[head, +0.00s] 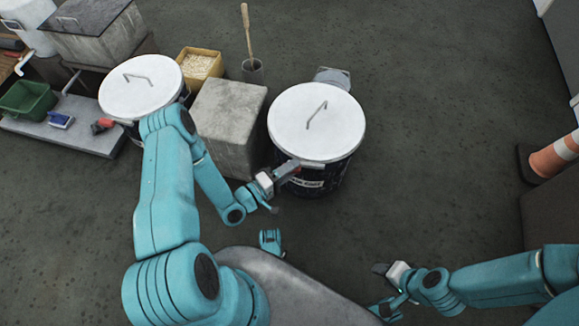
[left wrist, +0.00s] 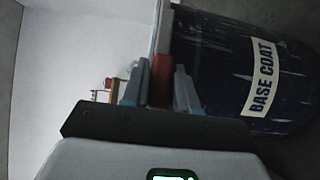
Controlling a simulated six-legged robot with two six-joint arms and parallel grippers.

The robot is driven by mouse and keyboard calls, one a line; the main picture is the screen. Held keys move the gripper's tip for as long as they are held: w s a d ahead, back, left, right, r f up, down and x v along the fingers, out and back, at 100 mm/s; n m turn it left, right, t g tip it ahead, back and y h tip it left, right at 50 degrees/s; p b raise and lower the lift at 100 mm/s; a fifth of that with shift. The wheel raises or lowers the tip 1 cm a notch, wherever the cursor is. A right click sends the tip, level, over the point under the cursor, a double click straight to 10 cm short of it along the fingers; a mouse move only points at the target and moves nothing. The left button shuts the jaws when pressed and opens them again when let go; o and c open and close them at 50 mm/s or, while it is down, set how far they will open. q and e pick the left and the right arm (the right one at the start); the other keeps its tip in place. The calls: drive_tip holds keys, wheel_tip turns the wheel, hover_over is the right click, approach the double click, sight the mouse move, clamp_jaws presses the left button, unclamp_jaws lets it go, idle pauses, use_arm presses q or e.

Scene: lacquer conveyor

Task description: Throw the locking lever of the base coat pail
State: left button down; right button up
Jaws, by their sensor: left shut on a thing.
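The base coat pail (head: 316,120) is a dark drum with a white lid and a bar handle on top, right of the concrete block in the head view. Its BASE COAT label (left wrist: 262,78) reads sideways in the left wrist view. A red locking lever (left wrist: 161,78) sits at the lid's rim on the near side. My left gripper (head: 285,173) is shut on this lever, one finger on each side of it in the wrist view. My right gripper (head: 385,271) is at the lower right, away from the pail; its jaw opening is unclear.
A concrete block (head: 228,112) stands close left of the pail. A pot with a stick (head: 252,70) stands behind. An orange cone (head: 556,158) is at right. Floor between is clear.

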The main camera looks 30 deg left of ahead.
use_arm(q)
drive_tip(key=shift+a, duration=0.1)
drive_tip(key=c, duration=1)
unclamp_jaws()
use_arm(e)
drive_tip(key=shift+d, duration=0.1)
use_arm(q)
drive_tip(key=shift+o, duration=0.2)
drive_tip(key=p+v, duration=0.3)
drive_tip(key=v, duration=1.3)
drive_tip(key=shift+s, duration=0.2)
use_arm(e)
drive_tip(key=shift+s+a+r+g, duration=0.15)
drive_tip(key=shift+s+r, duration=0.2)
drive_tip(key=shift+r, duration=0.45)
drive_tip(key=shift+s+a+r+g, duration=0.15)
drive_tip(key=shift+s+r, duration=0.2)
drive_tip(key=shift+r, duration=0.45)
